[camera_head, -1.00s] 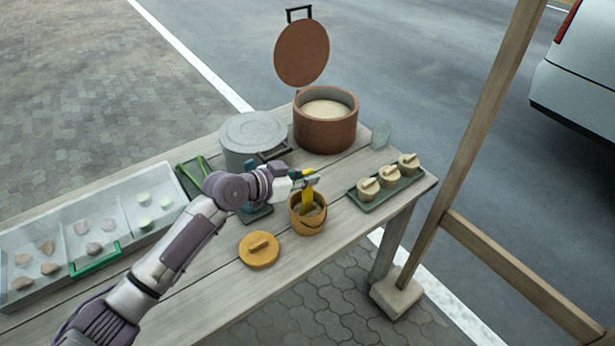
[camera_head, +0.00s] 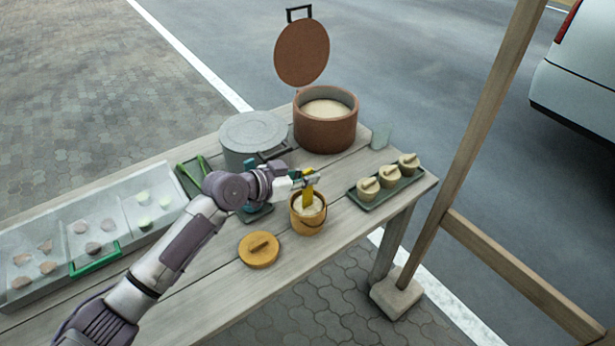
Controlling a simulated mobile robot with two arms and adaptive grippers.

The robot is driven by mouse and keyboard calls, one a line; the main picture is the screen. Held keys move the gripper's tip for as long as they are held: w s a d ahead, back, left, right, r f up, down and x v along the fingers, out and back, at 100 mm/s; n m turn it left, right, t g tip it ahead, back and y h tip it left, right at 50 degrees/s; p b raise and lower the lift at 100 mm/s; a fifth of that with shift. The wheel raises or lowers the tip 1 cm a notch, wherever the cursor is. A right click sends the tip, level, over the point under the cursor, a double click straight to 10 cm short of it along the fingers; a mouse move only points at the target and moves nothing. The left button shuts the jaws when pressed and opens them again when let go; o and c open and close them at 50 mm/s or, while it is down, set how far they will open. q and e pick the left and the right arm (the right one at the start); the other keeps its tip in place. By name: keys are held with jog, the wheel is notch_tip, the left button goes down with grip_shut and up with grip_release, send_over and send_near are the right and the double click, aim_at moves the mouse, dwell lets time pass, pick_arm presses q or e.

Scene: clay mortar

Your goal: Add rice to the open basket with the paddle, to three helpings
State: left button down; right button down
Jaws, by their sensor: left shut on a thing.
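My left gripper (camera_head: 308,180) is shut on the yellow paddle (camera_head: 309,197), over the open basket. The paddle points down with its lower end at the basket's mouth; whether it touches the rice there I cannot tell. The open basket (camera_head: 308,226) is tan with a handle, stands near the table's front edge, and pale rice shows inside it. The brown rice pot (camera_head: 325,134) stands open behind it with pale rice (camera_head: 326,108) inside. Its round brown lid (camera_head: 302,53) is raised above the pot. An orange lid (camera_head: 259,250) lies on the table left of the basket. My right gripper is not in view.
A grey lidded pot (camera_head: 253,132) stands behind my left arm. A green tray (camera_head: 372,205) with three small lidded baskets is at the right end of the wooden table (camera_head: 215,285). A clear-covered case (camera_head: 160,235) stands at left. A wooden post (camera_head: 478,140) rises at right.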

pick_arm(q)
jog(key=shift+s+f, duration=0.1)
jog(key=shift+f, duration=0.25)
dwell(0.4)
notch_tip(320, 180, up, 14)
jog(key=p, duration=0.9)
jog(key=shift+f, duration=0.25)
dwell(0.3)
